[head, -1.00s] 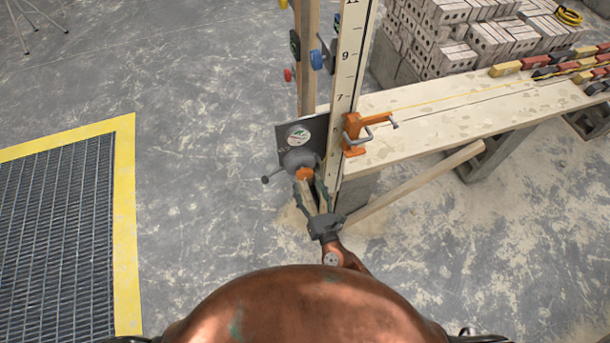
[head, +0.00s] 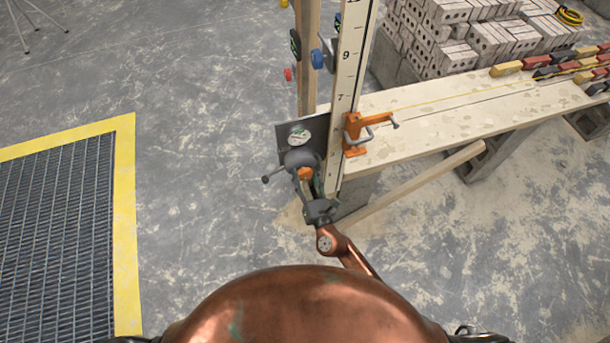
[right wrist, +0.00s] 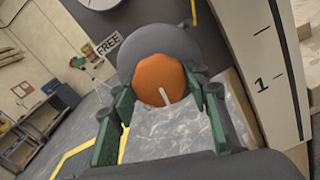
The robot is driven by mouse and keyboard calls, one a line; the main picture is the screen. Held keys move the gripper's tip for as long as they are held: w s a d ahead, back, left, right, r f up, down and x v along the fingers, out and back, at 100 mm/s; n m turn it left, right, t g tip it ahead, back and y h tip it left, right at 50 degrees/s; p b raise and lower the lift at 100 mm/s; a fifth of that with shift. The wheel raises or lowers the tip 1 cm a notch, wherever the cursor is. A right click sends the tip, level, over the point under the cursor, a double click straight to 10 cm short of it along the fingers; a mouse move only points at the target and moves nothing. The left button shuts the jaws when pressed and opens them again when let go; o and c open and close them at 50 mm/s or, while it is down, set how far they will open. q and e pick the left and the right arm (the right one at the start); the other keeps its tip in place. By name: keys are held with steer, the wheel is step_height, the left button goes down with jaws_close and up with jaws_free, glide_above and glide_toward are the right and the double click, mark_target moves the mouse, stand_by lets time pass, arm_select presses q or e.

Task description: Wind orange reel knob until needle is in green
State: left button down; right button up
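The orange reel knob (head: 305,174) sits on the front of a grey reel housing (head: 300,158) at the foot of the upright scale board. A round dial (head: 299,136) with a white and green face is above it; its needle is too small to read. My right gripper (head: 313,190) is just in front of the knob. In the right wrist view the knob (right wrist: 158,80) shows a pale mark and lies between and beyond the tips of my green-sided fingers (right wrist: 162,98). The fingers stand apart, and I see no clear grip on the knob. My left gripper is out of view.
The numbered scale board (head: 347,85) stands close right of the reel, with an orange clamp (head: 357,130) on it. A wooden plank (head: 430,120) runs off right. A "FREE" label (right wrist: 109,44) is beside the housing. Floor to the left is clear up to the yellow-edged grate (head: 125,220).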

steer(key=c, duration=0.6)
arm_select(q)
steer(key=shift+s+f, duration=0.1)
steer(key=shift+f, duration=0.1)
arm_select(e)
steer(key=shift+f+m+b, duration=0.2)
steer(key=shift+m+b, duration=0.7)
steer(key=shift+b, duration=0.05)
steer(key=m+b, duration=0.2)
steer(key=shift+m, duration=0.3)
steer(key=m+b, duration=0.2)
steer(key=m, duration=0.1)
steer(key=shift+m+b, duration=0.3)
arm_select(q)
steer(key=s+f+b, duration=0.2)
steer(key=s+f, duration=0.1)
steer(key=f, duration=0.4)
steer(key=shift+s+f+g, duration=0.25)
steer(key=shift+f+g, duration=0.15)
arm_select(e)
steer(key=shift+r+m, duration=0.15)
steer(key=shift+m, duration=1.75)
steer(key=shift+r, duration=0.1)
